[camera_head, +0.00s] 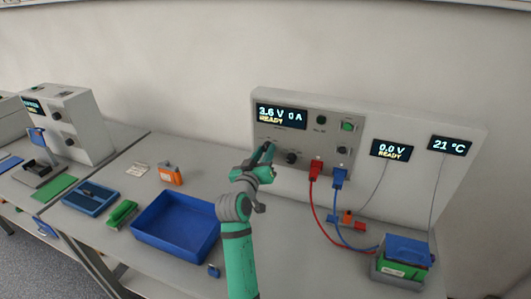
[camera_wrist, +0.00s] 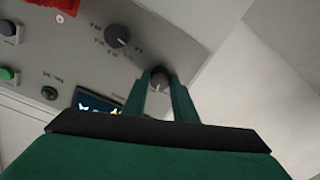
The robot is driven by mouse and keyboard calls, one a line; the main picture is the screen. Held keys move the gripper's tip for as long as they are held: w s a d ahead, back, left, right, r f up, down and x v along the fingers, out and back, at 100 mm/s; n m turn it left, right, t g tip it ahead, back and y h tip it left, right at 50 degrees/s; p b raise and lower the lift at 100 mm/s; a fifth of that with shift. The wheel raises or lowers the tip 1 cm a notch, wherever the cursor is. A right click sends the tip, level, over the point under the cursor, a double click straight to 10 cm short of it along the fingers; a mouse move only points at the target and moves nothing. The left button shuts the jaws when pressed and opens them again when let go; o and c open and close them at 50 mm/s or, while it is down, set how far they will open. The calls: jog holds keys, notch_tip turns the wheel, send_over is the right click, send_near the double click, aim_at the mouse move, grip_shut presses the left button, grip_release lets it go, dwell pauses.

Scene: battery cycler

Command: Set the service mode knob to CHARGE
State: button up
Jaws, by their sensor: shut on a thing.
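The cycler's front panel (camera_head: 265,137) carries a display reading 3.6 V, 0 A, READY. My gripper (camera_head: 268,153) is at the panel's lower left, below this display. In the wrist view its two green fingers (camera_wrist: 160,92) are closed on the sides of a small dark knob (camera_wrist: 160,76). A second dark knob (camera_wrist: 117,37), ringed by small labels, stands beside it, free; it also shows in the head view (camera_head: 291,157). The labels are too small to read, so I cannot tell which knob is service mode. The held knob's setting is unclear.
A red plug (camera_head: 314,170) and a blue plug (camera_head: 339,176) sit in the panel right of my gripper, their cables hanging down. A green button (camera_head: 347,125) is at upper right. A blue tray (camera_head: 178,229) lies on the bench, left of my arm.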

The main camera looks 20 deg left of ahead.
jog(key=n, duration=0.4)
jog(key=shift+s+a, duration=0.1)
jog(key=shift+a, duration=0.05)
jog(key=shift+r+n, duration=0.1)
jog(key=shift+n, duration=0.8)
jog(key=o, duration=1)
jog(key=shift+o, duration=0.2)
jog(key=s, duration=1)
jog(key=shift+s+r, duration=0.15)
jog(key=shift+s, duration=0.1)
jog(key=shift+d, duration=0.2)
jog(key=shift+a, duration=0.15)
